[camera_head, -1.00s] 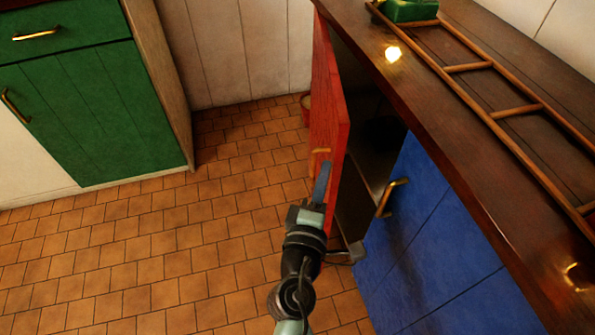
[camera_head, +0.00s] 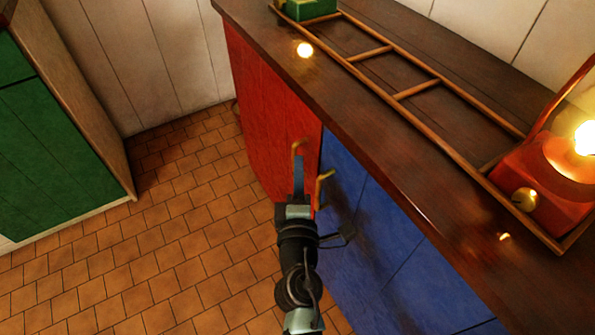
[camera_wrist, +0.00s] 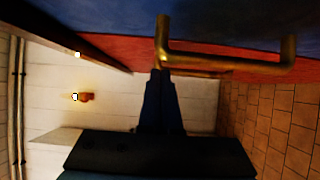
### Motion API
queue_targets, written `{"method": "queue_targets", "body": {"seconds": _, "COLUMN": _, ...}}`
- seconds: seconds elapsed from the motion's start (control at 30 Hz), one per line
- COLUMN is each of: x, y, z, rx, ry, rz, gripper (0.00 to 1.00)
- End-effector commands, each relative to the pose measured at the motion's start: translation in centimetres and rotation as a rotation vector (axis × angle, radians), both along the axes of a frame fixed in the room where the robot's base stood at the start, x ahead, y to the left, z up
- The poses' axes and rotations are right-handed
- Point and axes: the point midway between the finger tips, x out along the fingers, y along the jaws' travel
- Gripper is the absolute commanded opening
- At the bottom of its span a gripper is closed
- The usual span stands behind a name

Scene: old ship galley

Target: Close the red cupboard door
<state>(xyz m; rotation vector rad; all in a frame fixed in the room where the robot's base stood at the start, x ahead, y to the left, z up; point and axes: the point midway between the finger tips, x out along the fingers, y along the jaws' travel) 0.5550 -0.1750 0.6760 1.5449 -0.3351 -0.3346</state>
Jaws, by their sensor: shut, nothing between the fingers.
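The red cupboard door (camera_head: 262,115) in the head view lies nearly or fully flush with the cupboard front, just left of the blue door (camera_head: 350,200). No dark gap shows along its edge. I cannot tell whether the fingertips touch the door. In the wrist view the shut fingers (camera_wrist: 161,85) point at the red door face (camera_wrist: 110,48), close to a brass handle (camera_wrist: 225,63) that stands in front of them.
The wooden counter (camera_head: 330,100) runs above the doors and carries a rack (camera_head: 420,90), a green object (camera_head: 310,10) and a lit red lantern (camera_head: 550,190). A green cabinet (camera_head: 50,150) stands at left. The tiled floor (camera_head: 170,250) between is clear.

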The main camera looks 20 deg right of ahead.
Motion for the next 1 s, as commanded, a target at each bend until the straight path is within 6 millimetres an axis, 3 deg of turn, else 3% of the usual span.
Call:
{"method": "queue_targets", "body": {"seconds": 0.23, "x": -1.8, "y": 0.9, "z": -0.2, "rx": 0.000, "ry": 0.001, "rz": 0.002, "gripper": 0.00}}
{"method": "queue_targets", "body": {"seconds": 0.7, "x": -9.6, "y": 4.3, "z": -0.3, "rx": 0.001, "ry": 0.002, "rz": -0.001, "gripper": 0.00}}
{"method": "queue_targets", "body": {"seconds": 1.0, "x": -11.7, "y": 5.3, "z": -0.1, "rx": 0.000, "ry": 0.000, "rz": 0.000, "gripper": 0.00}}
